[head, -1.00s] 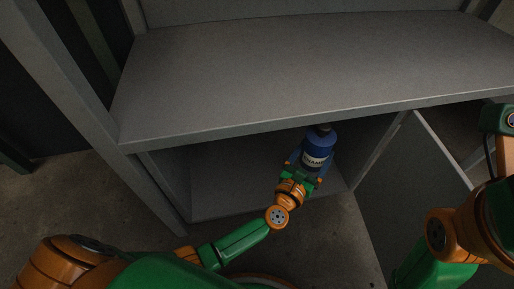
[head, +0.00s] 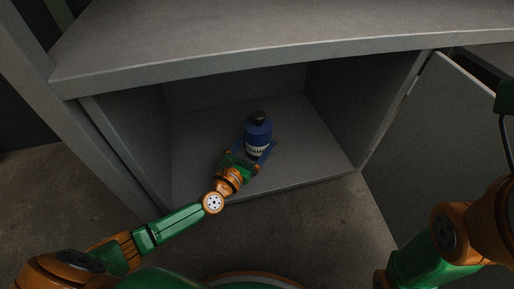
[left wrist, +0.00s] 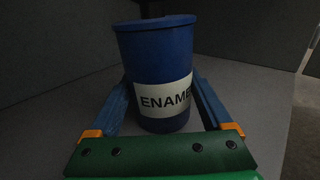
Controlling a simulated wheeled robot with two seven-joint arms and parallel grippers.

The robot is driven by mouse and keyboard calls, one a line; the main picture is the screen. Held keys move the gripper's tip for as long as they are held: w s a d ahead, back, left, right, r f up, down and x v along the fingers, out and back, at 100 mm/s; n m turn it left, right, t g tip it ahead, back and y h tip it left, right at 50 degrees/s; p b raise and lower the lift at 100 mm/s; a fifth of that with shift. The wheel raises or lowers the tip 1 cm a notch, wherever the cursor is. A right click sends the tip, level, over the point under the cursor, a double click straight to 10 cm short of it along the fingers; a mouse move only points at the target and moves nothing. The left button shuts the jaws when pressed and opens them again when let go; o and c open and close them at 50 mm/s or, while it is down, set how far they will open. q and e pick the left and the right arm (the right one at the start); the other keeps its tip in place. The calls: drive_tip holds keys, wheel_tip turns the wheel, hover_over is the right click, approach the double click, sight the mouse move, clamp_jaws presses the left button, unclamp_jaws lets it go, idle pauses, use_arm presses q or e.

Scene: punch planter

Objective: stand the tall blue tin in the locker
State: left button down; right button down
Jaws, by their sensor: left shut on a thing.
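The locker door (head: 450,150) stands open at the right. The left side wall (head: 125,135) and the shelf top above bound the opening. The compartment floor (head: 315,145) is bare around the tin, with free room behind and to the right.

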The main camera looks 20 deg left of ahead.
use_arm(q)
unclamp_jaws()
drive_tip(key=shift+r, duration=0.15)
drive_tip(key=s+p, duration=0.1)
drive_tip(key=s, duration=0.3)
drive_tip(key=s+a+p, duration=0.1)
drive_tip(key=s, duration=0.3)
drive_tip(key=s+a+p, duration=0.1)
drive_tip(key=s, duration=0.2)
drive_tip(key=shift+s+a, duration=0.15)
drive_tip(key=shift+s, duration=0.25)
